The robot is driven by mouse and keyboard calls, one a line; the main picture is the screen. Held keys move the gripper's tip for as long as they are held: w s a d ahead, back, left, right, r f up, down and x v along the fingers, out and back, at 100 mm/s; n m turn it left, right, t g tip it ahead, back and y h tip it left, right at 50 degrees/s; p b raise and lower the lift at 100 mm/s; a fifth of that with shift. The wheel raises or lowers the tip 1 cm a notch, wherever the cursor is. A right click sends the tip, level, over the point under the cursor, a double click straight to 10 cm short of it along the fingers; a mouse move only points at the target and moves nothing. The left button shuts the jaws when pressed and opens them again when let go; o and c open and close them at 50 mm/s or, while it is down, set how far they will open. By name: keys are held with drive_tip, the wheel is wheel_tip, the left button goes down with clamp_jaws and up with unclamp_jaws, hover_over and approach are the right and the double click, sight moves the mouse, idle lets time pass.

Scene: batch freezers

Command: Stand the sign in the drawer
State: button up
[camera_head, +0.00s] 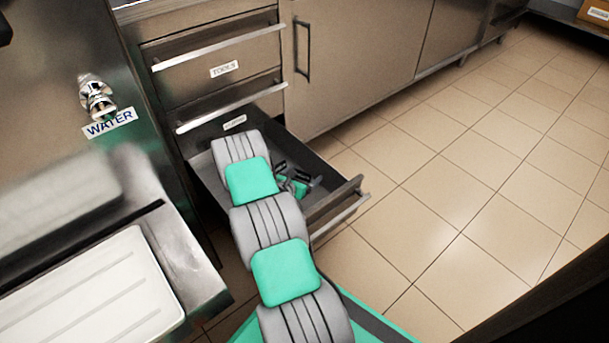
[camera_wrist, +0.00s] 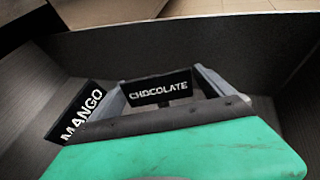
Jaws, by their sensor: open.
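The open drawer (camera_head: 330,208) is the lowest of the cabinet's drawers, and my arm reaches down into it. My gripper (camera_wrist: 160,84) is open inside the drawer, low near its floor. A black sign with white letters reading CHOCOLATE (camera_wrist: 158,88) stands between the two fingers. I cannot tell whether the fingers touch it. A second black sign reading MANGO (camera_wrist: 80,112) is just outside the left finger and looks slanted in the wrist view. The lower parts of both signs are hidden behind the gripper. In the head view my gripper (camera_head: 296,183) is small and the signs cannot be read.
Two shut drawers are above, one labelled TOOLS (camera_head: 224,70). A steel unit with a WATER label (camera_head: 109,123) and tap stands at left, with a white tray (camera_head: 95,295) below. The drawer's walls (camera_wrist: 250,50) rise around my gripper. The tiled floor (camera_head: 450,200) at right is clear.

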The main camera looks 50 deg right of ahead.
drive_tip(key=p+v, duration=0.3)
drive_tip(key=v, duration=0.8)
drive_tip(key=shift+a+r+p, duration=0.2)
drive_tip(key=shift+a+p, duration=0.15)
